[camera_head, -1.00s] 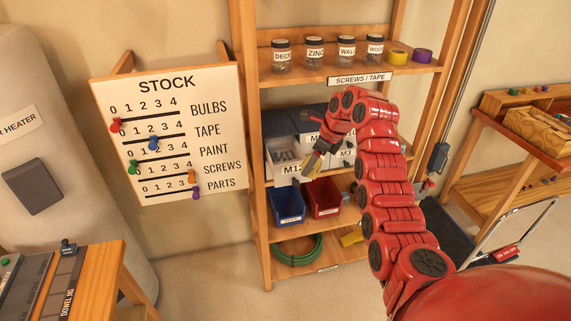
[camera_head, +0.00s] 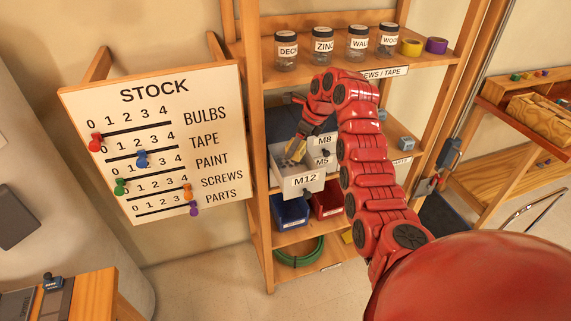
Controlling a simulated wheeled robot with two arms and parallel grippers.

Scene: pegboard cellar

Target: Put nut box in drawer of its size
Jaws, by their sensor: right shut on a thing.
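My right gripper (camera_head: 295,151) points down into the open M12 drawer (camera_head: 305,180), which stands pulled out of the small cabinet on the middle shelf. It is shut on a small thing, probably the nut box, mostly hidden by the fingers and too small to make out. Grey nut-like pieces show inside the drawer. The M8 drawer (camera_head: 324,140) and M5 drawer (camera_head: 321,161) sit to its right, partly covered by my right arm. My left gripper is not in view.
Small grey boxes stand right of my arm, one on the shelf (camera_head: 405,143). A blue bin (camera_head: 289,211) and a red bin (camera_head: 326,203) sit below the drawers. Jars (camera_head: 324,48) line the upper shelf. The stock board (camera_head: 160,140) stands left.

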